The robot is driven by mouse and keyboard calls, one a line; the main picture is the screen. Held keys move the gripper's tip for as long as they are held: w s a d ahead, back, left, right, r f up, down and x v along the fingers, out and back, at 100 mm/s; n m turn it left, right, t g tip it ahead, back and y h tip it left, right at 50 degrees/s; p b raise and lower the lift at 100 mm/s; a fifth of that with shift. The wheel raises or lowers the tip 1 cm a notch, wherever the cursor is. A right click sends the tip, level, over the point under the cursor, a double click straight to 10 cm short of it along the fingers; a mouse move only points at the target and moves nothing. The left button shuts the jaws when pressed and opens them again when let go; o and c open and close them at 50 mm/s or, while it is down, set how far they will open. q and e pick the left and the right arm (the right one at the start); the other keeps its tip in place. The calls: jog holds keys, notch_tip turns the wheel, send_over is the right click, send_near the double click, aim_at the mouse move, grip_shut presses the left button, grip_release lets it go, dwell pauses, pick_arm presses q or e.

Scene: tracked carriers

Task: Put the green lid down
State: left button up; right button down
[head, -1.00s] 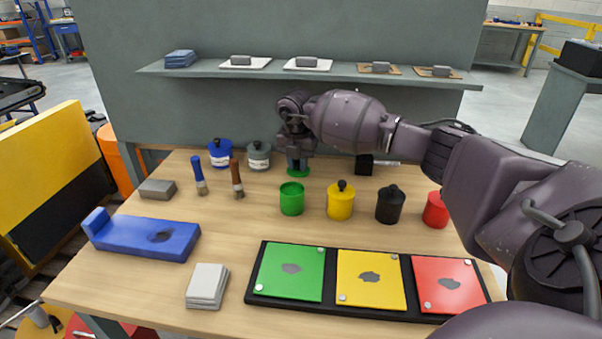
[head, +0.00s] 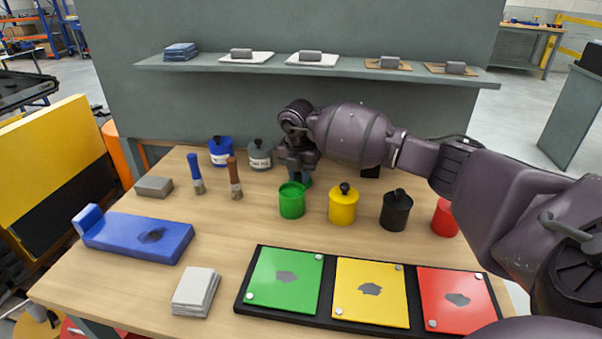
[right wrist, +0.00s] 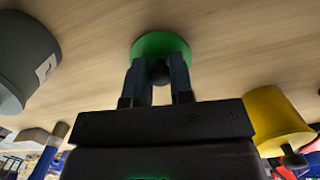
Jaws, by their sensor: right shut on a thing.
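The green lid (right wrist: 160,43) is a round disc with a dark knob, over the tabletop in the right wrist view. My right gripper (right wrist: 159,80) is shut on that knob. In the head view the gripper (head: 300,172) is just behind the open green can (head: 292,202), and a sliver of the lid (head: 308,182) shows beside the can's rim. Whether the lid touches the table I cannot tell. My left gripper is out of view.
A yellow can (head: 342,207), a black can (head: 396,212) and a red can (head: 446,219) stand to the right. Blue (head: 220,153) and grey (head: 260,157) cans stand back left. Two brushes (head: 235,180) stand left of the green can.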

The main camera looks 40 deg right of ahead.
jog(key=shift+f, duration=0.2)
jog(key=c, duration=1)
grip_release()
pick_arm(q)
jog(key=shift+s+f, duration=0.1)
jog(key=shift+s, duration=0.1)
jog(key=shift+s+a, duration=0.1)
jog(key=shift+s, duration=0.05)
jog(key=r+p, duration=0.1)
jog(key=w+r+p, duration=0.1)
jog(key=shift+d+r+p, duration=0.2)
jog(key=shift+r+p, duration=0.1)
jog(key=shift+p, duration=0.05)
pick_arm(e)
notch_tip(320, 180, up, 12)
jog(key=a, duration=0.1)
jog(key=shift+s+r, duration=0.2)
jog(key=shift+s, duration=0.2)
